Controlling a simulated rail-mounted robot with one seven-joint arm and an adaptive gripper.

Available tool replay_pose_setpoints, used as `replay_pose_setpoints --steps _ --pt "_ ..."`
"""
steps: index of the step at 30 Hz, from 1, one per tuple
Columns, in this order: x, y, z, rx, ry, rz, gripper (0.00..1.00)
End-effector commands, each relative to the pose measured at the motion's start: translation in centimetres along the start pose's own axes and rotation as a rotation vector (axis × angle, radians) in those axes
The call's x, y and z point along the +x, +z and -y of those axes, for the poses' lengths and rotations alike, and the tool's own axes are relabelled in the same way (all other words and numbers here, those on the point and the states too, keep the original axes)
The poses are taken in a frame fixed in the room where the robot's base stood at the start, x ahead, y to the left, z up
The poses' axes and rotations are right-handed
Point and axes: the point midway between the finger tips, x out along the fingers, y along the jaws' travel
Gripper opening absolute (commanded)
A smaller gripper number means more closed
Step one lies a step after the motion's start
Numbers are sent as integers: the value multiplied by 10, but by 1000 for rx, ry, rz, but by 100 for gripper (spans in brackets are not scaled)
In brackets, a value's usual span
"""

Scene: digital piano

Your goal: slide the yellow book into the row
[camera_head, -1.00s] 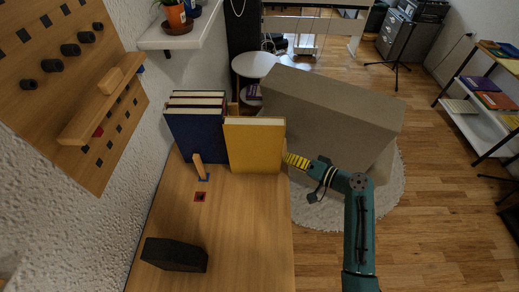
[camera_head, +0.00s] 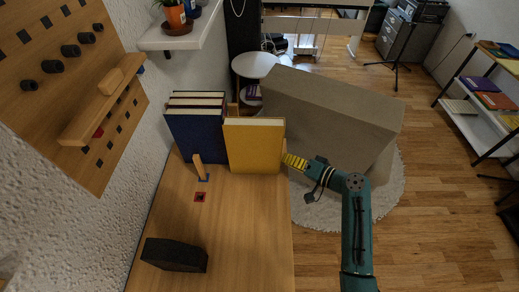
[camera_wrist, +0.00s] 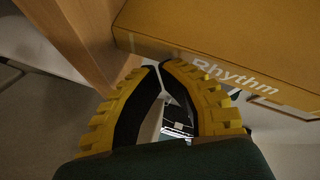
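The yellow book (camera_head: 254,146) stands upright on the wooden table, to the right of a row of blue books (camera_head: 196,130). In the wrist view the yellow book (camera_wrist: 240,42) fills the upper right, with "Rhythm" on its spine. My gripper (camera_head: 287,158) is at the right side of the yellow book, by the table's right edge. In the wrist view its yellow padded fingers (camera_wrist: 160,72) meet at the tips with nothing visible between them. The fingertips are close to the book's lower edge; I cannot tell whether they touch it.
A wooden peg (camera_head: 200,167) stands in front of the blue books. A black block (camera_head: 175,254) lies at the table's front left. A large grey-brown box-shaped piece (camera_head: 335,110) stands behind my gripper. The table's (camera_head: 235,220) front middle is clear.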

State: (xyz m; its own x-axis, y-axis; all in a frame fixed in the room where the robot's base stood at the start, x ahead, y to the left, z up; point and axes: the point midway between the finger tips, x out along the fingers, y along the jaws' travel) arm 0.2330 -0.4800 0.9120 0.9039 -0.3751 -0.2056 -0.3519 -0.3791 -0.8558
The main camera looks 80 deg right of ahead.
Motion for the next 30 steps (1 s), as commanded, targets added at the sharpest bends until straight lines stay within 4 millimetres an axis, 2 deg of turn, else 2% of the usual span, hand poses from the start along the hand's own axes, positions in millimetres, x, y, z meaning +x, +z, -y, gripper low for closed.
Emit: replay_pose_setpoints --steps 30 --pt "12 8 6 1 -1 3 0"
